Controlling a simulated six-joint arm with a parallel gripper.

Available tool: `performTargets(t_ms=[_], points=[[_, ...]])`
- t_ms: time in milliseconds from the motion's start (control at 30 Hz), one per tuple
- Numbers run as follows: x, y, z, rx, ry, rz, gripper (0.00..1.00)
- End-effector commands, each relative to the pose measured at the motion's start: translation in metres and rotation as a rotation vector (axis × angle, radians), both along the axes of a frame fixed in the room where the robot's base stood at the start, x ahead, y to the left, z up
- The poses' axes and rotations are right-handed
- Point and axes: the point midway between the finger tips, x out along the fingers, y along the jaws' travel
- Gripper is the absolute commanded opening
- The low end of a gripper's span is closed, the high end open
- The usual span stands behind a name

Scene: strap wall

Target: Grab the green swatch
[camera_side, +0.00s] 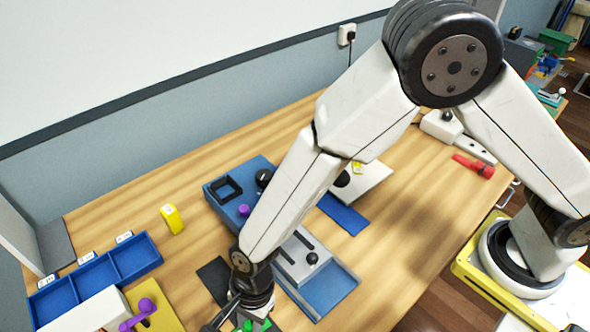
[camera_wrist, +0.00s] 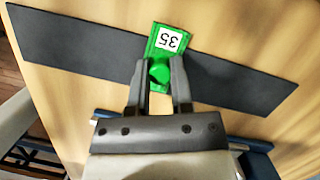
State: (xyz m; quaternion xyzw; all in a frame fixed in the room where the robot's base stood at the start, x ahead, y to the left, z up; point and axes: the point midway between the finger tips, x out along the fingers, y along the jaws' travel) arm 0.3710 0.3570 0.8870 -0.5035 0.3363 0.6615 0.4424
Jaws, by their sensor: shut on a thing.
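The green swatch (camera_wrist: 154,48) is a small green plate with a white label reading 35 and a round green knob. In the wrist view it lies over the dark strip (camera_wrist: 80,42); I cannot tell whether it touches the strip. My gripper (camera_wrist: 159,66) is shut on its knob, one finger on each side. In the side view only bits of the green swatch (camera_side: 262,325) show at the bottom edge, below my wrist. The rest of it is cut off or hidden there.
A blue tray with compartments (camera_side: 150,258) stands at the left, with a yellow block (camera_side: 172,219) beyond it. A blue fixture (camera_side: 330,290) is just right of my wrist. A purple-handled piece (camera_side: 147,306) lies on a yellow plate. Bare wood shows at right.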

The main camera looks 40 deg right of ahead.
Motion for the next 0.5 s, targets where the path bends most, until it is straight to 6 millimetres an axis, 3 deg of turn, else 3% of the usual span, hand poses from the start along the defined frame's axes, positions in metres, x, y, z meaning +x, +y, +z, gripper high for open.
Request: performTargets(t_ms=[267, 500], points=[[0.000, 0.001, 0.012, 0.002, 0.000, 0.001, 0.00], [-0.003, -0.002, 0.036, 0.001, -0.001, 0.001, 0.00]])
